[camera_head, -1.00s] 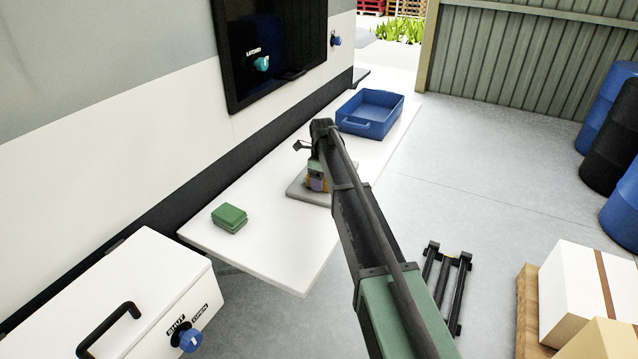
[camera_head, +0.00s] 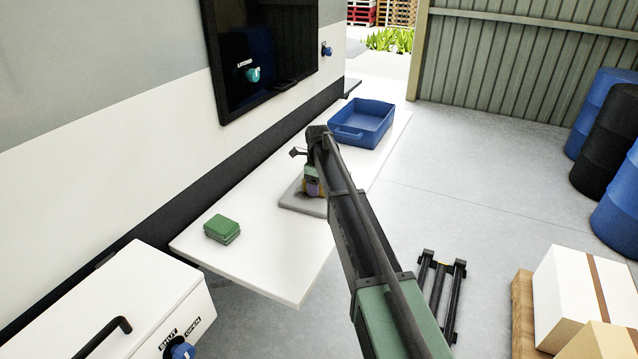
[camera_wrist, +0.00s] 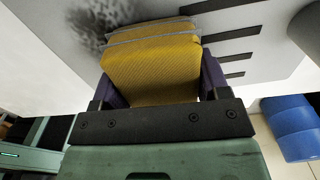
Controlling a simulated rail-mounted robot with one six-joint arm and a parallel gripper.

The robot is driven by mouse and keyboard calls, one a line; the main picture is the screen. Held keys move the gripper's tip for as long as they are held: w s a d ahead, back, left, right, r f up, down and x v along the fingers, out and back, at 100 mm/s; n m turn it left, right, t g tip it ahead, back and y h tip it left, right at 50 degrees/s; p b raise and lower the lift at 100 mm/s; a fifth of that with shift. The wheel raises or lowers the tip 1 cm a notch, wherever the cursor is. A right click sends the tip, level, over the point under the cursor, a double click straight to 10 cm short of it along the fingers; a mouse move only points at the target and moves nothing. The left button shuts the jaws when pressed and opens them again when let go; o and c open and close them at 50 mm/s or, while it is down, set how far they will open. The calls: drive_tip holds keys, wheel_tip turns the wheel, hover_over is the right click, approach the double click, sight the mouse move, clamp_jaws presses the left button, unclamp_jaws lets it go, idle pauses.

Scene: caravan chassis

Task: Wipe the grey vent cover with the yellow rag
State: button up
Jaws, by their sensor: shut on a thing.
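The grey vent cover (camera_head: 290,203) lies flat on the white table. In the wrist view the vent cover (camera_wrist: 262,18) shows dark slots at the right and a dark speckled smudge at the upper left. My gripper (camera_head: 312,187) is over the cover, pointing down. In the wrist view my gripper (camera_wrist: 160,80) is shut on the folded yellow rag (camera_wrist: 150,72), held between its purple fingers. The rag's far edge is at the cover's surface, near the smudge; I cannot tell if it touches. My arm hides part of the cover in the head view.
A blue tray (camera_head: 345,134) stands farther back on the white table (camera_head: 255,262). A white box with a black handle (camera_head: 140,285) is at lower left. Barrels and cartons stand at the right.

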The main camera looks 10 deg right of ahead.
sight(302, 200)
drive_tip(key=shift+s+a, duration=0.65)
drive_tip(key=shift+s, duration=0.3)
drive_tip(key=shift+s+a, duration=0.7)
drive_tip(key=shift+s, duration=0.25)
drive_tip(key=shift+s+a, duration=0.65)
drive_tip(key=shift+s, duration=0.3)
drive_tip(key=shift+w+a, duration=0.8)
drive_tip(key=shift+a, duration=0.3)
drive_tip(key=shift+w+d, duration=0.75)
drive_tip(key=shift+w, duration=0.35)
drive_tip(key=shift+w+d, duration=0.8)
drive_tip(key=shift+w, duration=0.35)
drive_tip(key=shift+w+d, duration=0.75)
drive_tip(key=shift+w, duration=0.35)
drive_tip(key=s+a, duration=0.2)
drive_tip(key=s, duration=0.1)
drive_tip(key=shift+s+a, duration=0.7)
drive_tip(key=shift+s, duration=0.25)
drive_tip(key=shift+s+a, duration=0.65)
drive_tip(key=shift+s, duration=0.25)
wheel_tip(302, 200, up, 6)
drive_tip(key=p, duration=0.6)
drive_tip(key=shift+r, duration=0.1)
